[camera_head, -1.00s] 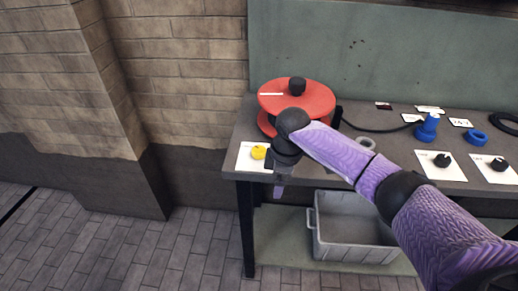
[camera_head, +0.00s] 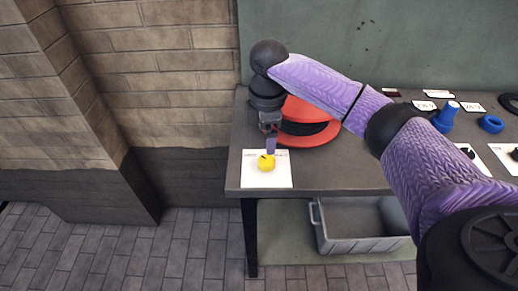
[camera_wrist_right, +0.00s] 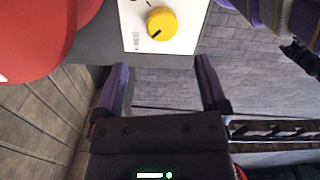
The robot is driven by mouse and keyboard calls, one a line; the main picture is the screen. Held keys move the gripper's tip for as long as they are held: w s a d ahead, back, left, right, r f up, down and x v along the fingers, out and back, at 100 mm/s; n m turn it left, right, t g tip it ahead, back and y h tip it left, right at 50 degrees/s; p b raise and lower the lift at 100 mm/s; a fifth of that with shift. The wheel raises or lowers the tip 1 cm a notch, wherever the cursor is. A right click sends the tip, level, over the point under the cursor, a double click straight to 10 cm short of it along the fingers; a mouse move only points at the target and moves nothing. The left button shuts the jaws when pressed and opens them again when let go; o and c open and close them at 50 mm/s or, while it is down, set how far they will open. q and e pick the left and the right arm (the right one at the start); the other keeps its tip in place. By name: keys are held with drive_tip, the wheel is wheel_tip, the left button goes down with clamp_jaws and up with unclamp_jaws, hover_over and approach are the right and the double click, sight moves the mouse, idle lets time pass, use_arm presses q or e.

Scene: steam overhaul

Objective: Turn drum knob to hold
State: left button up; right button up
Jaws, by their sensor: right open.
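The yellow drum knob (camera_head: 266,163) sits on a white card (camera_head: 280,181) at the table's front left corner. In the right wrist view the knob (camera_wrist_right: 161,23) shows a black pointer mark aimed to the lower left, with small print on the card too small to read. My right gripper (camera_head: 270,150) points down just above and behind the knob. Its two purple fingers are apart and empty, and the knob lies beyond the tips (camera_wrist_right: 162,70) in the wrist view, not between them. My left gripper is out of view.
Blue parts (camera_head: 445,117) and more cards lie to the right. A grey crate (camera_head: 360,245) sits on the shelf below. A brick wall is at the left.

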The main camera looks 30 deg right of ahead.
sight(267, 160)
wheel_tip(267, 160, down, 8)
drive_tip(key=shift+s+r+b, duration=0.15)
drive_tip(key=shift+r+b, duration=0.05)
drive_tip(key=shift+b, duration=1)
drive_tip(key=shift+f, duration=0.25)
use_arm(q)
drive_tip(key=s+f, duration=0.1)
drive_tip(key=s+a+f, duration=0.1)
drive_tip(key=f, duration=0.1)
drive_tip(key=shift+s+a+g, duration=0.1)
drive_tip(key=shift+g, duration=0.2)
